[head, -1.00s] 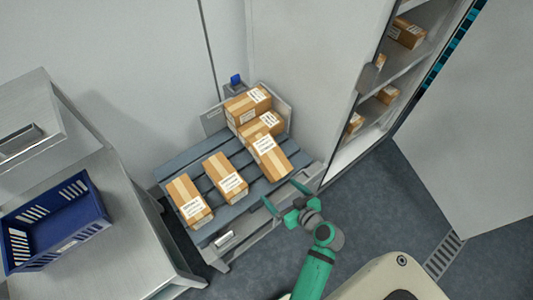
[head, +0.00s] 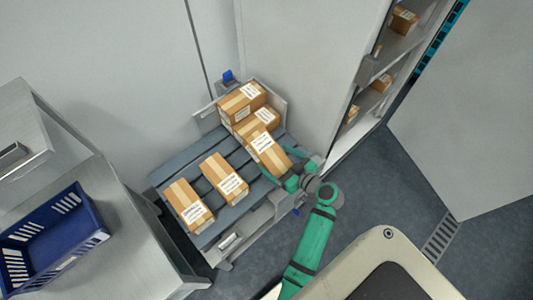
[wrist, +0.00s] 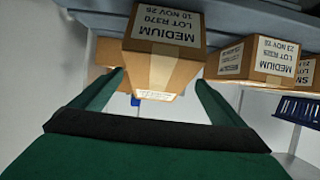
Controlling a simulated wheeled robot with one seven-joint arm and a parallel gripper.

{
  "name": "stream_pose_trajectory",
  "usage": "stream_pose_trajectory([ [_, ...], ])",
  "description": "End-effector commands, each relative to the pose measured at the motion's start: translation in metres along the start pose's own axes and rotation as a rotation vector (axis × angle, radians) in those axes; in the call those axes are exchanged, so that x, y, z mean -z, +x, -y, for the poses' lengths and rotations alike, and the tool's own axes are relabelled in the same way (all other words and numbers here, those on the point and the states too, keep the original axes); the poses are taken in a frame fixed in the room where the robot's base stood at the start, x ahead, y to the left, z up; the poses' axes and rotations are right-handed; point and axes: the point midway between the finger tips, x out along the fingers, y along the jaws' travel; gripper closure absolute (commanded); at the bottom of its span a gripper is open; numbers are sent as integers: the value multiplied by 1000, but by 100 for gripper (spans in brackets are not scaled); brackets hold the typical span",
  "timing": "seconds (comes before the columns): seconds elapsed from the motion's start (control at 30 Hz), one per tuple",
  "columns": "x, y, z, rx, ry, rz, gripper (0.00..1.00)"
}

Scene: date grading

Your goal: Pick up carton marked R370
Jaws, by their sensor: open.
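In the head view this appears to be the carton (head: 276,159) at the right end of the front cartons on the slatted grey pallet (head: 243,209). My gripper (head: 291,173) is at its near right end.
Two cartons sit to its left, the closer (head: 222,183) and the farther (head: 186,197). Others (head: 233,101) lie behind it, close by. A steel bench with a blue crate (head: 60,248) stands left. A cabinet with cartons on shelves (head: 395,60) stands right. Open floor lies at the lower right.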

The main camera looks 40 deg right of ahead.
Motion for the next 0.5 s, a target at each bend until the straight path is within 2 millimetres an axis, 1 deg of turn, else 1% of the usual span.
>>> stream_pose_trajectory([
  [0.17,2,12,0,2,-1,-1,6],
  [0.4,7,45,-1,3,-2,0,6],
  [0.5,7,53,-1,3,-2,0,6],
])
